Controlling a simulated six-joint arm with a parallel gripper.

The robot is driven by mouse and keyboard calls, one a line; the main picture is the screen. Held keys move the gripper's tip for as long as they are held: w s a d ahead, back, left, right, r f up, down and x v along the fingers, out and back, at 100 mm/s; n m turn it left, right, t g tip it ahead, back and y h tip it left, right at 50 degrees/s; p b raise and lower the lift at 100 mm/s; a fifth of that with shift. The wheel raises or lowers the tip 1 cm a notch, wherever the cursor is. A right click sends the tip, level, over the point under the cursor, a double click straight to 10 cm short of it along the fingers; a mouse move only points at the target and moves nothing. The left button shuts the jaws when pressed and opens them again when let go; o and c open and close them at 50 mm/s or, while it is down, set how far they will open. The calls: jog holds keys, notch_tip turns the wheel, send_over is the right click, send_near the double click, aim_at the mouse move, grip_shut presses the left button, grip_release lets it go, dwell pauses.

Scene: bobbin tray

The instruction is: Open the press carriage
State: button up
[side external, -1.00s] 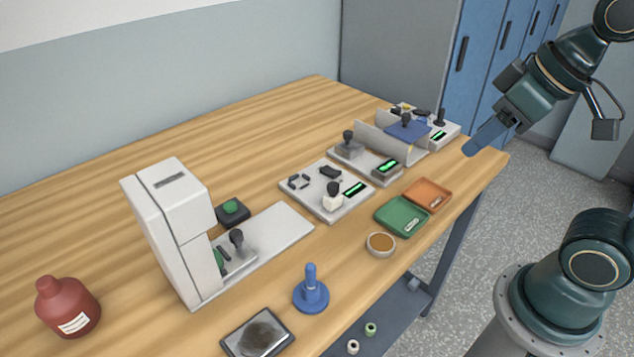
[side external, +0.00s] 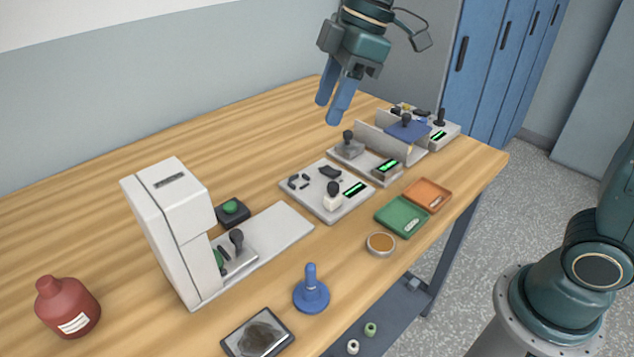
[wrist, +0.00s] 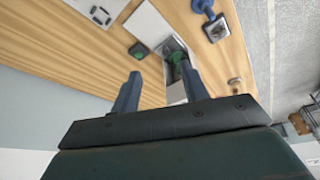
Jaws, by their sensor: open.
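The white press (side external: 172,225) stands at the left of the table, with a flat base plate (side external: 282,229) reaching out to its right. Its carriage (side external: 240,258) sits at the press mouth, partly under the press head, with a dark knob handle (side external: 237,240) upright on it. A green part shows beside the knob, partly hidden by the press. My gripper (side external: 332,110) is open and empty, above the table's back half, well to the right of the press. In the wrist view my two blue fingers (wrist: 160,90) are apart, and the carriage (wrist: 173,48) lies beyond them.
A black box with a green button (side external: 232,211) stands behind the base plate. A blue handled stand (side external: 311,292), a dark pad (side external: 257,333) and a red bottle (side external: 68,308) stand near the front. Several device plates, a green tray (side external: 402,216) and an orange tray (side external: 428,195) lie to the right.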

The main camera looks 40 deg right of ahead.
aim_at(236, 232)
jog(key=w+a+f+n+g+y, duration=0.1)
jog(key=w+a+f+n+g, duration=0.2)
jog(key=w+a+f+n, duration=0.5)
notch_tip(236, 232, down, 2)
jog(key=shift+w+a+n, duration=0.4)
jog(key=shift+w+a, duration=0.3)
jog(key=shift+w, duration=0.35)
jog(key=shift+f, duration=0.15)
jog(key=x, duration=1.3)
jog(key=shift+s+f, duration=0.2)
jog(key=shift+s, duration=0.05)
grip_shut()
